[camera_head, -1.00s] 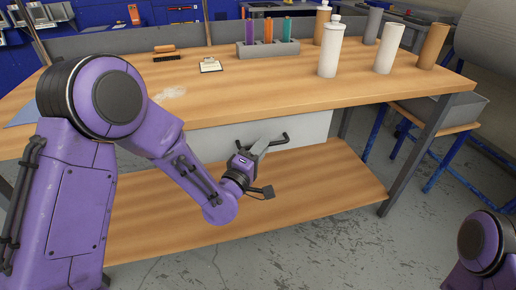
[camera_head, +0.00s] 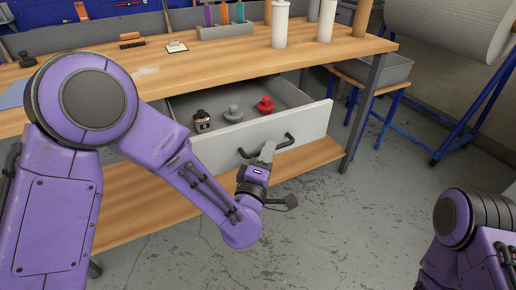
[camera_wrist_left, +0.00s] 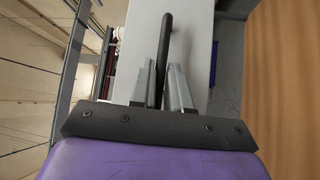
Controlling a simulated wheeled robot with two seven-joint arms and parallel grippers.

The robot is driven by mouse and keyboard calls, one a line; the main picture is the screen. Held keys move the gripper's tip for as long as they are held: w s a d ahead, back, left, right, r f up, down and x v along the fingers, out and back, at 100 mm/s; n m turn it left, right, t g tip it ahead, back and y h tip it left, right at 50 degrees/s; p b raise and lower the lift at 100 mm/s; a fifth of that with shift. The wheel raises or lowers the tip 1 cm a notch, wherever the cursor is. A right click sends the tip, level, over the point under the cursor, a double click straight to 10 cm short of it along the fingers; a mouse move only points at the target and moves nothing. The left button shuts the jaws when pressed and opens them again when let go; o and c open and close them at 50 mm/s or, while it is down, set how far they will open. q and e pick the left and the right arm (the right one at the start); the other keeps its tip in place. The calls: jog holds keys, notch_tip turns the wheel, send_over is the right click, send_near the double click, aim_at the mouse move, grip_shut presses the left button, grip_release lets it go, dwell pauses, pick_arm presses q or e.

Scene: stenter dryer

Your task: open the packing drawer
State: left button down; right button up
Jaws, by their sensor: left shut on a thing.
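The packing drawer (camera_head: 310,125) under the workbench is pulled out, with its white front forward of the bench edge. A black bar handle (camera_head: 246,153) is fixed to that front. My left gripper (camera_head: 268,148) is shut on the handle. In the left wrist view the handle (camera_wrist_left: 165,38) runs between the two grey fingers (camera_wrist_left: 163,85). Inside the drawer stand a dark bottle (camera_head: 202,122), a grey knobbed piece (camera_head: 233,113) and a red knobbed piece (camera_head: 265,105). My right gripper is out of view; only part of that arm shows at the lower right.
A wooden lower shelf (camera_head: 130,220) lies below the drawer. The grey floor (camera_head: 330,220) in front is clear.

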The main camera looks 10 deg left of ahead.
pick_arm(q)
jog(key=shift+s+d, duration=0.95)
jog(key=shift+s, duration=0.25)
jog(key=c, duration=1.2)
grip_release()
jog(key=shift+o, duration=0.2)
jog(key=s+f+p, duration=0.1)
jog(key=s, duration=0.9)
jog(key=shift+s+a+f+p, duration=0.25)
jog(key=shift+a+p, duration=0.1)
jog(key=shift+a, duration=0.1)
